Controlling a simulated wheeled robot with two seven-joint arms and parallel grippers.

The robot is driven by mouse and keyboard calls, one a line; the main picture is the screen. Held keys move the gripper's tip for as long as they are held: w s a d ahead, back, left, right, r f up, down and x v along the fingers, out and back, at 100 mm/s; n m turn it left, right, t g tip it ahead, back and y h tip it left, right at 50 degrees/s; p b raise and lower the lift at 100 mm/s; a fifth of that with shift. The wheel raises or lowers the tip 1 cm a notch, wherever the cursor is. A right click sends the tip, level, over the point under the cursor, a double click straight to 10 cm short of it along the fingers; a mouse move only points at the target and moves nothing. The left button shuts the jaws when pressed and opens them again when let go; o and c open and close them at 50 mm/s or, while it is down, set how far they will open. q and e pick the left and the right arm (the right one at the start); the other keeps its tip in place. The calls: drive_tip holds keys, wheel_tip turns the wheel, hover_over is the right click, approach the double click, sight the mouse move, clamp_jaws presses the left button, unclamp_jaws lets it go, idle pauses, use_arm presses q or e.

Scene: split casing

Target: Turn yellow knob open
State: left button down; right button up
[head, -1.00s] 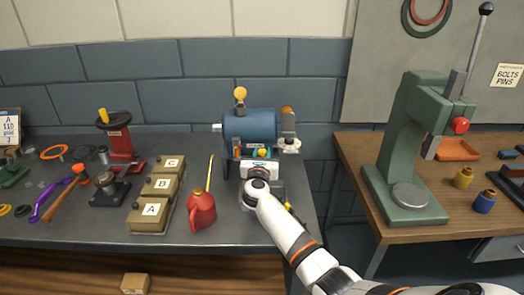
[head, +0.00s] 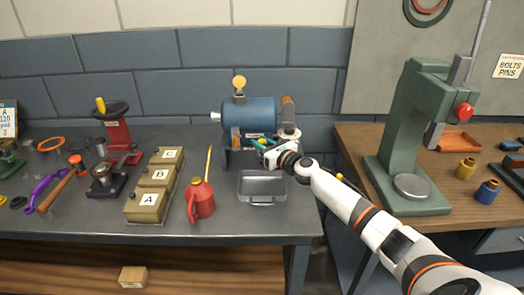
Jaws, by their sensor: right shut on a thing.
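A blue cylindrical casing (head: 250,115) lies on its stand at the back of the grey bench. A round yellow knob-like disc (head: 239,83) stands on top of it, clear of my gripper. My right gripper (head: 264,143) is at the casing's lower front right, coming in from the right. It is shut on a small part there, largely hidden by the jaws; some teal shows beside them. I cannot tell whether that part is yellow. My left gripper is not in view.
A grey metal tray (head: 262,186) sits in front of the casing. A red oil can (head: 201,199) and lettered boxes (head: 149,201) stand to its left. A green press (head: 410,150) stands on the wooden table at right. The brown pipe (head: 287,112) rises behind my gripper.

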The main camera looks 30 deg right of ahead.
drive_tip(key=shift+f+n+y+b, duration=0.1)
drive_tip(key=shift+n+y+b, duration=0.3)
drive_tip(key=shift+y+b, duration=0.15)
drive_tip(key=o, duration=0.9)
drive_tip(key=shift+d+r, duration=0.1)
drive_tip(key=shift+r, duration=0.15)
